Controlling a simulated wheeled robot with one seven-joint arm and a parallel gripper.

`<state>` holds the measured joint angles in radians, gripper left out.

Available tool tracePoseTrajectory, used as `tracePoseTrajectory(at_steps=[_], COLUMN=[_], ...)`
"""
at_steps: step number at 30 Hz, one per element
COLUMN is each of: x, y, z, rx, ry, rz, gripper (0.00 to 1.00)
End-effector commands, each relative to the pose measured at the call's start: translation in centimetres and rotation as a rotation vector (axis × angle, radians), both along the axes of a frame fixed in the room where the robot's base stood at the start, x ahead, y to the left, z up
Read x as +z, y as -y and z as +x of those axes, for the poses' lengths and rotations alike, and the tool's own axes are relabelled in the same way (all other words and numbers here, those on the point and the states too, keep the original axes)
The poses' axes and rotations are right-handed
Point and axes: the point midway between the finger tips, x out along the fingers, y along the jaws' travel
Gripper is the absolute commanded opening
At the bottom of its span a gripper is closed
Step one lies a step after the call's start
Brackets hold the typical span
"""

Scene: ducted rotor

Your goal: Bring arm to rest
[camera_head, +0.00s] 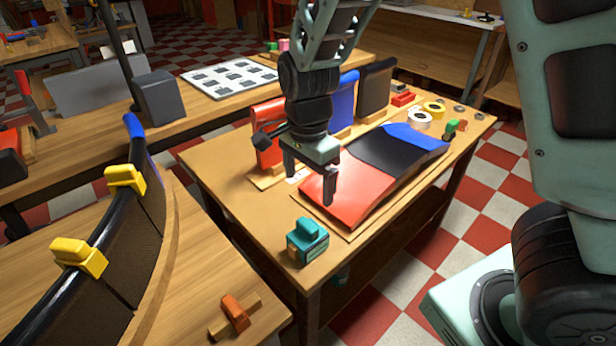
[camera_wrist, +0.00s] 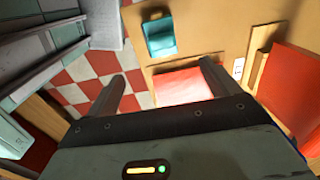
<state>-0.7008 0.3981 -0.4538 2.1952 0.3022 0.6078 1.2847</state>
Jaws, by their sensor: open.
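My gripper (camera_head: 307,182) is open and empty, with its fingers pointing down over the near left end of the red, black and blue curved panel (camera_head: 402,150). In the wrist view my gripper (camera_wrist: 160,85) shows two spread fingers with nothing between them, and the red end of the panel (camera_wrist: 188,82) lies below. My arm stretches from the right over the middle table. I cannot tell the exact gap between the fingertips and the panel.
The middle table (camera_head: 225,160) holds a teal block-shaped tool (camera_head: 307,242), upright red (camera_head: 268,128) and blue panels (camera_head: 347,100), and tape rolls (camera_head: 418,119). A curved dark rim with yellow clamps (camera_head: 78,255) stands at left. Checkered floor (camera_head: 480,200) is open at right.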

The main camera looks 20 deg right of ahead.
Motion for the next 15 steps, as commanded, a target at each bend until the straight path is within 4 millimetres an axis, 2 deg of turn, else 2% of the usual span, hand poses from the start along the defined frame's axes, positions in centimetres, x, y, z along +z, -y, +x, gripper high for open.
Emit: tracePoseTrajectory(at_steps=[9,11,14,15], x=[0.2,0.5,1.7,2.3], y=[-0.4,-1.1,-3.0,-3.8], z=[-0.5,-1.5,-4.3,-5.8], rx=[0.042,0.126,0.380,0.514], ry=[-0.003,-0.011,-0.019,-0.017], rz=[0.011,0.028,0.075,0.094], gripper=[0.88,0.88,0.88,0.88])
